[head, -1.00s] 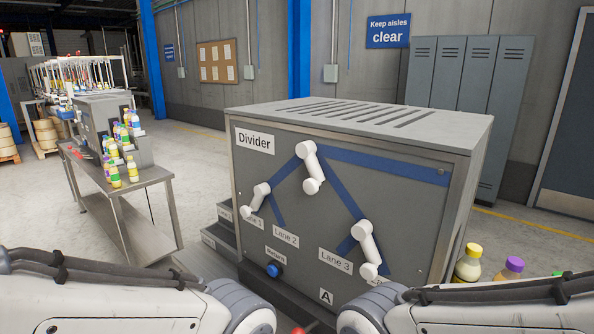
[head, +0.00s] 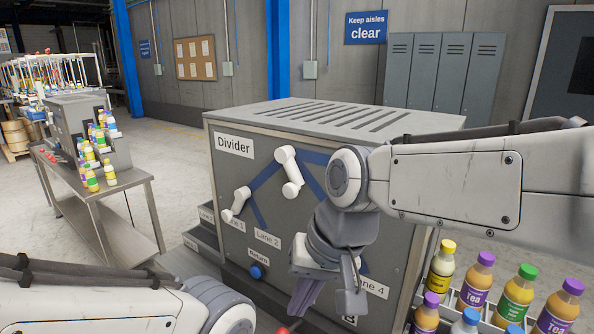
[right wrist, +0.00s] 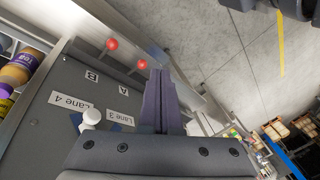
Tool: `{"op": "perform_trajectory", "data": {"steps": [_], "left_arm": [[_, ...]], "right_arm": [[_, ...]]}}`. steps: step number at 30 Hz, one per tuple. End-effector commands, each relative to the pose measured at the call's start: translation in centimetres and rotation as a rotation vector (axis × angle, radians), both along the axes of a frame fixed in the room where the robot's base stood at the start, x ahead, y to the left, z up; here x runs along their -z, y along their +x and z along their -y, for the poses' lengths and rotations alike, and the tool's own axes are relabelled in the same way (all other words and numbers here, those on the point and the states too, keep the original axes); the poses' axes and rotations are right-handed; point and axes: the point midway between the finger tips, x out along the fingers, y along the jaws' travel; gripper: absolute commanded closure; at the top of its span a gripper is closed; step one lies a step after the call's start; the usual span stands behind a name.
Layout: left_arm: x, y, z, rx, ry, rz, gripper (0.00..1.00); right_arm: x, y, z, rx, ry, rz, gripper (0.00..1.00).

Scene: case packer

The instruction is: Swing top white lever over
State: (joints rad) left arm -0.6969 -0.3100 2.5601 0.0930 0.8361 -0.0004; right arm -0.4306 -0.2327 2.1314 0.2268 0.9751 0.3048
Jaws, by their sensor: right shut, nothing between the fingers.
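The top white lever (head: 289,172) sits on the upper front of the grey Divider box (head: 226,174), its lower end slightly right of its upper end. A second white lever (head: 236,204) is lower left, slanting down to the left. The lower right lever is hidden behind my right arm in the head view; a white lever end (right wrist: 91,118) shows by the Lane labels in the right wrist view. My right gripper (head: 302,306) is shut and empty, pointing down in front of the lower panel, below the top lever and apart from it. My left gripper is out of view.
A blue round button (head: 257,271) is low on the panel. Bottles (head: 478,283) stand in a rack at the right, below my right arm. Two red knobs (right wrist: 112,44) show in the right wrist view. A steel table (head: 100,190) with bottles stands at the left.

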Motion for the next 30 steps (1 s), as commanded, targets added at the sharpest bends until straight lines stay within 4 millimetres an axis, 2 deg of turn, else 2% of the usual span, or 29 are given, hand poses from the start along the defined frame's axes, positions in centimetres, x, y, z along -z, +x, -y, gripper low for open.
{"op": "perform_trajectory", "data": {"steps": [1,3,6,9,12,15,17,23,30], "left_arm": [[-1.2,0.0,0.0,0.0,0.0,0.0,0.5],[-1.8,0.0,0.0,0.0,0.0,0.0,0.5],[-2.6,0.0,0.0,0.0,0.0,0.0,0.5],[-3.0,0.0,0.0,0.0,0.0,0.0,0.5],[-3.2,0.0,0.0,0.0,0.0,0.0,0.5],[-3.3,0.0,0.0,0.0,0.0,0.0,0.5],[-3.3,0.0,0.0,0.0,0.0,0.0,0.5],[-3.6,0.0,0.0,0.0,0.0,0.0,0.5],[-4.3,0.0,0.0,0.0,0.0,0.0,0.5]], "right_arm": [[-4.3,3.1,0.6,0.135,0.063,0.021,1.0],[-8.8,6.2,1.6,0.295,0.146,0.039,1.0],[-14.5,9.4,3.3,0.476,0.251,0.062,1.0],[-18.5,11.3,5.0,0.599,0.33,0.079,1.0],[-20.9,12.2,5.9,0.666,0.379,0.089,1.0],[-21.5,12.6,6.2,0.691,0.396,0.092,1.0],[-21.3,12.9,6.0,0.694,0.399,0.091,1.0],[-18.7,14.4,4.7,0.69,0.395,0.087,1.0],[-14.7,17.0,2.6,0.689,0.394,0.087,1.0]]}}
